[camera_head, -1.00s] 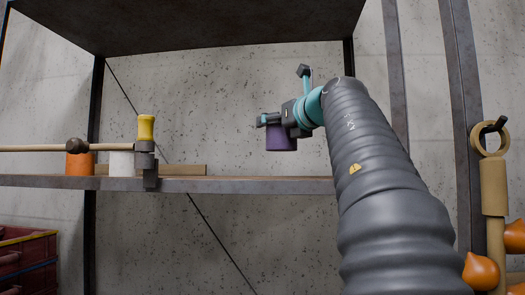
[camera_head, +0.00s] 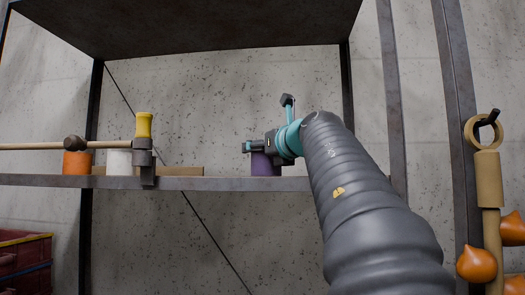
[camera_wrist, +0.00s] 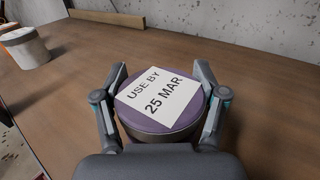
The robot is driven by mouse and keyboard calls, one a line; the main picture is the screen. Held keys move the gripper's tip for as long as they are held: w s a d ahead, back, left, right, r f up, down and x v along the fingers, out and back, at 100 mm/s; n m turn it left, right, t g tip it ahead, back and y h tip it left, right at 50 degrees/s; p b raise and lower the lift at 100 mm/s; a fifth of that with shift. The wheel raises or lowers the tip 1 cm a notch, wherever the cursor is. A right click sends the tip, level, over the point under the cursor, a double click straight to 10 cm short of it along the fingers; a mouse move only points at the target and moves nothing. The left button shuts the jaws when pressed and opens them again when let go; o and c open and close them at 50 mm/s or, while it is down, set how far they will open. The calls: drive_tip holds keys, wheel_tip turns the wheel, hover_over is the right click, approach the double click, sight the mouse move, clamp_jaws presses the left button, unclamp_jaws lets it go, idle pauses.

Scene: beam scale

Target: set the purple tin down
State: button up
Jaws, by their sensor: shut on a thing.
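The purple tin (camera_head: 264,165) is upright at the shelf board in the head view, its lower edge meeting the front edge of the board. In the wrist view the purple tin (camera_wrist: 160,103) shows its round top with a white label reading "USE BY 25 MAR". My gripper (camera_head: 262,147) is shut on the tin, with one finger on each side of it in the wrist view (camera_wrist: 161,98). The tin's underside is hidden, so I cannot tell whether it touches the board.
The shelf board (camera_head: 215,184) holds an orange tin (camera_head: 77,163), a white tin (camera_head: 119,162) and a wooden strip (camera_head: 180,171) at left. Brown board around the purple tin is clear. An upper shelf (camera_head: 190,22) is overhead.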

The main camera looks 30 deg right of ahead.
drive_tip(key=o, duration=1.4)
drive_tip(key=shift+f, duration=0.1)
drive_tip(key=shift+r, duration=0.2)
drive_tip(key=s+b, duration=0.1)
drive_tip(key=s, duration=1.1)
drive_tip(key=shift+f, duration=0.1)
